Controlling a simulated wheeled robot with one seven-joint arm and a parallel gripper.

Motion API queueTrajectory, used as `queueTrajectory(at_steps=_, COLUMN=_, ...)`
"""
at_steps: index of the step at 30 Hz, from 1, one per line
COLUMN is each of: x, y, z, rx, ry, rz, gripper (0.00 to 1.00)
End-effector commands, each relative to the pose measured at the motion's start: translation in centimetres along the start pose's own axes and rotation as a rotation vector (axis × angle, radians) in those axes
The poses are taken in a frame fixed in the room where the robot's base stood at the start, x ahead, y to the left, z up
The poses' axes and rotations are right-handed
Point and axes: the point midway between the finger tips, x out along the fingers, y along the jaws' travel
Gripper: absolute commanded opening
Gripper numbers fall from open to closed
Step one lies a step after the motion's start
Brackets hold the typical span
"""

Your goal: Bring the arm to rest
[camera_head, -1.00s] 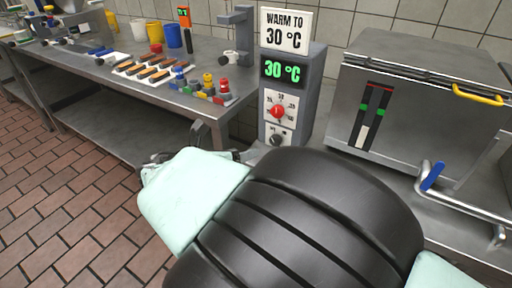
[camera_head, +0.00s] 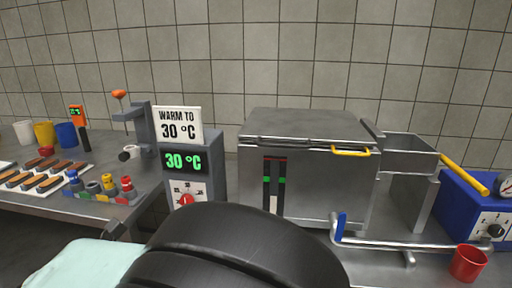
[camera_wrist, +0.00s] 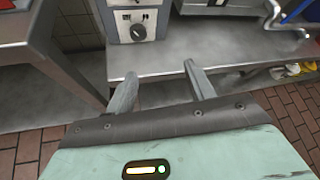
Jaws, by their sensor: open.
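My gripper (camera_wrist: 158,82) shows in the wrist view with its two grey fingers apart and nothing between them. It points toward the front edge of a steel counter (camera_wrist: 232,50), below the grey control unit (camera_wrist: 138,22). In the head view my dark arm link and a pale green link fill the bottom of the picture. The fingers are hidden in that view.
The control unit (camera_head: 217,150) reads 30 °C under a "WARM TO 30 °C" sign (camera_head: 178,124). A steel lidded machine (camera_head: 310,190) stands right of it. A red cup (camera_head: 467,263) is at the lower right. A tray (camera_head: 12,198) of filled bars lies left. Brick floor (camera_wrist: 30,150) is below.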

Motion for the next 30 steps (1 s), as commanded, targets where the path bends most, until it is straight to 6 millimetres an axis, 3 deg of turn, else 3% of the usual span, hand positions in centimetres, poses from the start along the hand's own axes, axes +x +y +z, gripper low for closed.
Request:
queueTrajectory(at_steps=1, x=1.2, y=-2.7, z=1.5, rx=0.09, ry=0.091, rz=-0.027, gripper=0.54)
queueTrajectory(at_steps=3, x=2.4, y=-6.2, z=2.1, rx=0.239, ry=0.23, rz=-0.066, gripper=0.54)
queueTrajectory(at_steps=8, x=2.6, y=-14.5, z=2.7, rx=0.615, ry=0.525, rz=-0.186, gripper=0.54)
queueTrajectory(at_steps=11, x=1.4, y=-19.4, z=2.9, rx=0.853, ry=0.675, rz=-0.28, gripper=0.54)
queueTrajectory(at_steps=18, x=-3.9, y=-30.6, z=2.5, rx=1.424, ry=0.92, rz=-0.566, gripper=0.54)
queueTrajectory(at_steps=24, x=-8.2, y=-38.1, z=0.6, rx=1.87, ry=0.978, rz=-0.837, gripper=0.54)
queueTrajectory(at_steps=30, x=-10.1, y=-41.9, z=-1.5, rx=2.14, ry=0.949, rz=-1.013, gripper=0.54)
